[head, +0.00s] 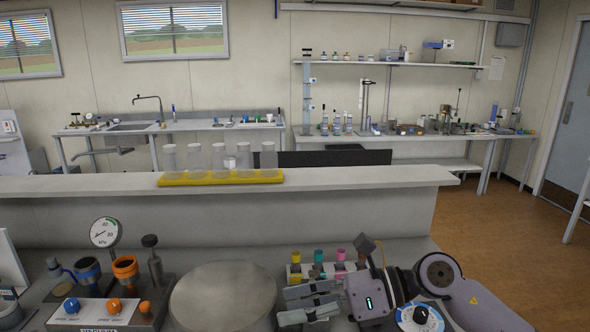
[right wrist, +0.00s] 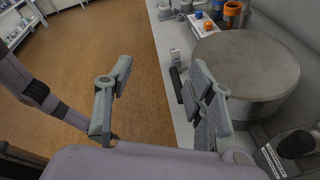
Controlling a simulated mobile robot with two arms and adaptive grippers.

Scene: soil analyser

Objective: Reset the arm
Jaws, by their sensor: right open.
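My right arm (head: 440,285) comes in from the lower right in the head view. Its gripper (head: 290,305) points left, beside the round grey platform (head: 222,297). In the right wrist view the right gripper (right wrist: 160,82) is open, with its two fingers wide apart and nothing between them. The platform (right wrist: 245,62) shows to the right of the fingers, and the bench edge and brown floor lie beyond them. My left gripper is not in view.
A vacuum unit with a gauge (head: 105,232) and orange and blue knobs stands at the left. A rack of coloured-cap vials (head: 295,272) stands behind the right gripper. A yellow tray (head: 170,180) of several clear bottles sits on the raised ledge (head: 360,177).

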